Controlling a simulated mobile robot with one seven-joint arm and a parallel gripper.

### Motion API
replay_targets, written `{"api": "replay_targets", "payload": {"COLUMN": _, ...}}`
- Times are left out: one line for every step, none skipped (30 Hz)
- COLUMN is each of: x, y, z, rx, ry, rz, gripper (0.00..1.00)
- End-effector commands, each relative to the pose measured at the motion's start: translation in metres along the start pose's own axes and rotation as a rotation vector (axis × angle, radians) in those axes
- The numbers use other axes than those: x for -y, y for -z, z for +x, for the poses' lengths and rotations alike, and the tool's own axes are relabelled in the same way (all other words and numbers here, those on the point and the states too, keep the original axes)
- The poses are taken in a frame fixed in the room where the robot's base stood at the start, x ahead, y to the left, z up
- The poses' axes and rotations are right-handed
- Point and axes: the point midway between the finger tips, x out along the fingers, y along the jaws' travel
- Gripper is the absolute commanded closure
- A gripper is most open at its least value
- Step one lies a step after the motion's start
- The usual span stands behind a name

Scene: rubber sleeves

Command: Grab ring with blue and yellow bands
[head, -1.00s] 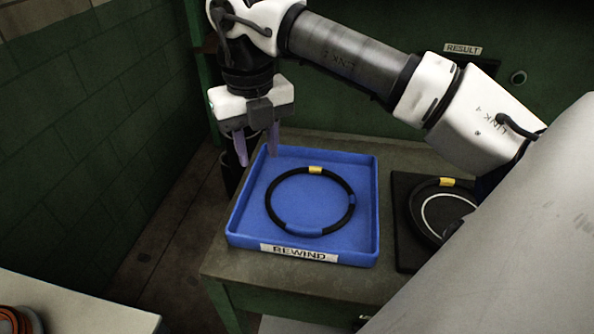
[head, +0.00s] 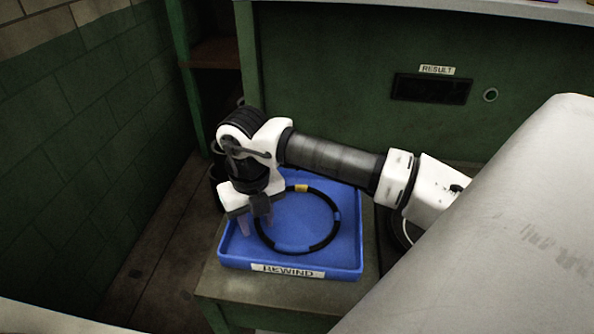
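A black ring (head: 284,249) with a yellow band at its far side and blue bands at its right and near side lies flat in a blue tray (head: 349,258) labelled REWIND. My gripper (head: 256,222) points down over the left part of the tray, at the ring's left side. Its two fingers are apart, one to each side of the ring's left edge as seen from here. I cannot tell how high the tips are above the tray floor. My wrist hides part of the ring's far left.
The tray stands on a green table (head: 222,288). A dark mat with another ring is mostly hidden behind my arm at the right. A green cabinet (head: 330,70) with a slot labelled RESULT stands behind. A brick wall (head: 90,150) is at the left.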

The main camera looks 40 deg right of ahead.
Motion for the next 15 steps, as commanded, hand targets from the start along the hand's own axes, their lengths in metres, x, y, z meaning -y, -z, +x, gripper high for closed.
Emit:
{"api": "replay_targets", "payload": {"x": -0.0002, "y": 0.0000, "z": 0.0005, "rx": 0.000, "ry": 0.000, "rz": 0.000, "gripper": 0.65}}
{"api": "replay_targets", "payload": {"x": -0.0001, "y": -0.0001, "z": 0.0006, "rx": 0.000, "ry": 0.000, "rz": 0.000, "gripper": 0.65}}
{"api": "replay_targets", "payload": {"x": -0.0001, "y": -0.0001, "z": 0.0005, "rx": 0.000, "ry": 0.000, "rz": 0.000, "gripper": 0.65}}
{"api": "replay_targets", "payload": {"x": -0.0002, "y": -0.0001, "z": 0.0005, "rx": 0.000, "ry": 0.000, "rz": 0.000, "gripper": 0.65}}
{"api": "replay_targets", "payload": {"x": -0.0002, "y": -0.0001, "z": 0.0004, "rx": 0.000, "ry": 0.000, "rz": 0.000, "gripper": 0.65}}
{"api": "replay_targets", "payload": {"x": -0.0002, "y": -0.0001, "z": 0.0004, "rx": 0.000, "ry": 0.000, "rz": 0.000, "gripper": 0.70}}
{"api": "replay_targets", "payload": {"x": -0.0002, "y": -0.0001, "z": 0.0003, "rx": 0.000, "ry": 0.000, "rz": 0.000, "gripper": 0.74}}
{"api": "replay_targets", "payload": {"x": -0.0002, "y": -0.0002, "z": 0.0003, "rx": 0.000, "ry": 0.000, "rz": 0.000, "gripper": 0.78}}
{"api": "replay_targets", "payload": {"x": -0.0002, "y": -0.0002, "z": 0.0002, "rx": 0.000, "ry": 0.000, "rz": 0.000, "gripper": 0.83}}
{"api": "replay_targets", "payload": {"x": -0.0002, "y": -0.0002, "z": 0.0002, "rx": 0.000, "ry": 0.000, "rz": 0.000, "gripper": 0.87}}
{"api": "replay_targets", "payload": {"x": -0.0002, "y": -0.0002, "z": 0.0002, "rx": 0.001, "ry": 0.000, "rz": 0.000, "gripper": 0.91}}
{"api": "replay_targets", "payload": {"x": -0.0002, "y": -0.0002, "z": 0.0001, "rx": 0.001, "ry": 0.000, "rz": 0.000, "gripper": 0.96}}
{"api": "replay_targets", "payload": {"x": -0.0002, "y": -0.0002, "z": 0.0001, "rx": 0.001, "ry": 0.000, "rz": 0.000, "gripper": 1.00}}
{"api": "replay_targets", "payload": {"x": -0.0002, "y": -0.0002, "z": 0.0001, "rx": 0.001, "ry": 0.000, "rz": 0.000, "gripper": 1.00}}
{"api": "replay_targets", "payload": {"x": -0.0002, "y": -0.0002, "z": 0.0000, "rx": 0.001, "ry": 0.000, "rz": 0.000, "gripper": 1.00}}
